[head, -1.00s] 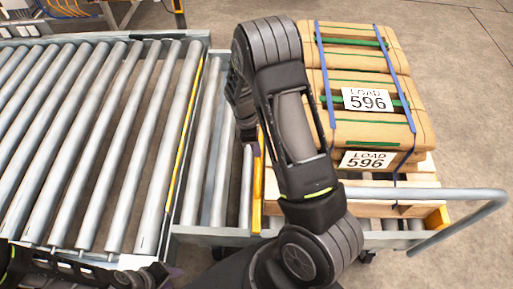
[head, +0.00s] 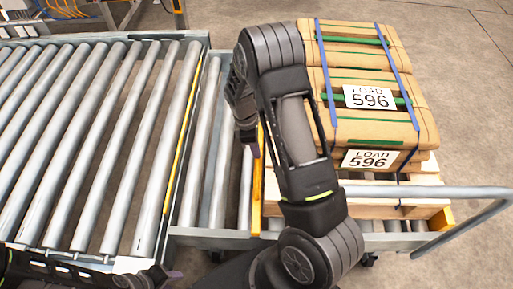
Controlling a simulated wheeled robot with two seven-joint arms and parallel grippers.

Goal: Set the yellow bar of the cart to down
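The yellow bar (head: 257,185) of the cart shows as a narrow upright strip at the cart's left side, beside the rollers. Its upper part is partly hidden behind my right arm and hand. The cart (head: 470,203) has a grey tube handle and carries the load at right. My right gripper (head: 250,143) points down just above and left of the bar's visible top; I cannot tell whether it touches the bar or how wide its fingers are. My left gripper (head: 172,275) is low at the bottom edge, partly cut off, over the conveyor's near end, away from the bar.
Strapped brown sacks labelled LOAD 596 (head: 371,120) are stacked on a wooden pallet (head: 380,207) on the cart. A wide roller conveyor (head: 85,140) fills the left, with a narrower roller section (head: 207,150) next to the cart. Bare concrete floor lies behind and to the right.

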